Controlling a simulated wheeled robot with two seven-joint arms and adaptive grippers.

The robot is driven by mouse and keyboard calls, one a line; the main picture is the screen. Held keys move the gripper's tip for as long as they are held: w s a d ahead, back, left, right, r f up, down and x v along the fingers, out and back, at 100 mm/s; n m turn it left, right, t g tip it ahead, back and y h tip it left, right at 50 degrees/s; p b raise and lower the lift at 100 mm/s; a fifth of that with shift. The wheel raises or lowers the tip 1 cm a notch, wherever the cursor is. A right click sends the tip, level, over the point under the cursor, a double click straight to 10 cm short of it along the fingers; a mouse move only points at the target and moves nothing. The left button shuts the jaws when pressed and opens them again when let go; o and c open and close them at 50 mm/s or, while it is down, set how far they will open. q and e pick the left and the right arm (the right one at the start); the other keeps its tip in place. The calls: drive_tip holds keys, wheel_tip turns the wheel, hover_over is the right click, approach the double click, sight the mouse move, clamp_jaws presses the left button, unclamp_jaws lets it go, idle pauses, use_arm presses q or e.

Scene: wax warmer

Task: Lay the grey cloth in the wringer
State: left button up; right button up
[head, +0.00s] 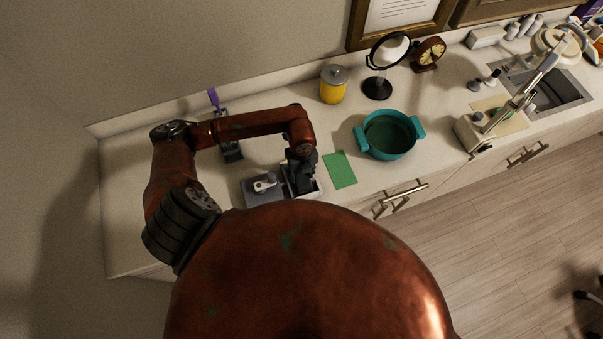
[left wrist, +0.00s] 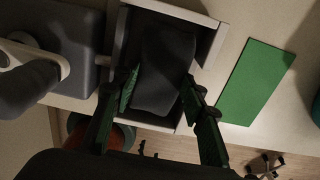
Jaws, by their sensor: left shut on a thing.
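My left gripper (head: 301,176) points down over an open, pale-walled box (head: 318,192). In the left wrist view its green-padded fingers (left wrist: 160,95) are shut on the sides of a dark grey folded piece, which looks like the grey cloth (left wrist: 166,65). The cloth lies within the outline of the box (left wrist: 211,43); I cannot tell whether it touches the bottom. A grey block with a pale lever (head: 265,187) stands against the left side of the box and also shows in the left wrist view (left wrist: 84,75). I cannot tell which of these parts is the wringer. My right gripper is out of view.
A green sheet (head: 340,170) lies just right of the box. A teal two-handled pot (head: 390,135), a yellow jar (head: 333,88) and a round mirror (head: 387,51) stand farther right. A dark holder with a purple handle (head: 214,98) is behind my left arm. The left counter (head: 125,225) is clear.

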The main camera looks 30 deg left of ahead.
sight(302, 176)
use_arm(q)
drive_tip(key=o, duration=0.7)
drive_tip(key=shift+f, duration=0.2)
drive_tip(key=shift+o, duration=1)
drive_tip(key=shift+r, duration=0.2)
drive_tip(key=shift+r, duration=0.3)
wheel_tip(302, 176, up, 12)
drive_tip(key=b, duration=0.1)
drive_tip(key=shift+f+b, duration=0.25)
drive_tip(key=shift+b, duration=0.1)
